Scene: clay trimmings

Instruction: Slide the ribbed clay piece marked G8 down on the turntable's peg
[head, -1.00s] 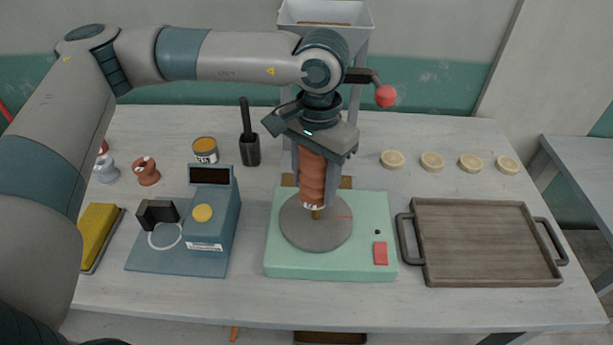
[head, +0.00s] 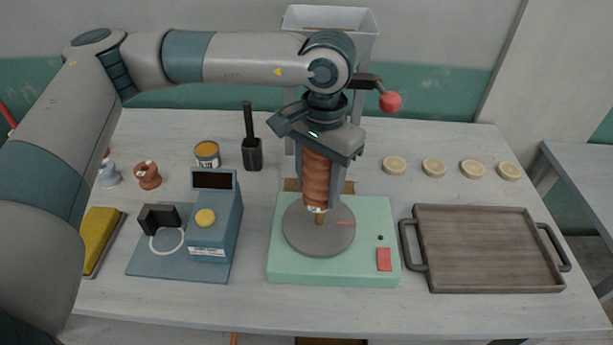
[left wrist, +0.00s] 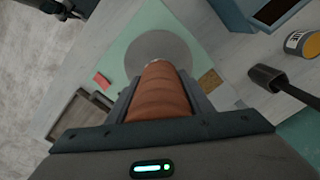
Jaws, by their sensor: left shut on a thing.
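My left gripper (head: 325,185) is shut on a ribbed reddish-brown clay piece (head: 316,178), held upright above the turntable's grey disc (head: 305,240). The clay piece also shows between the fingers in the left wrist view (left wrist: 160,92). A brass-coloured peg (head: 320,218) shows just below the piece's lower end, over the middle of the disc. Whether the peg's tip is inside the piece is hidden. A whitish label shows at the piece's lower end, too small to read. The disc sits on a mint-green base (head: 345,270).
A wooden tray (head: 485,284) with dark handles lies right of the turntable. A blue-grey device (head: 215,220) stands left of it. A black tool in a holder (head: 252,153), a can (head: 206,153) and several pale discs (head: 434,168) stand behind. A hopper with a red-knobbed crank (head: 390,102) is behind the gripper.

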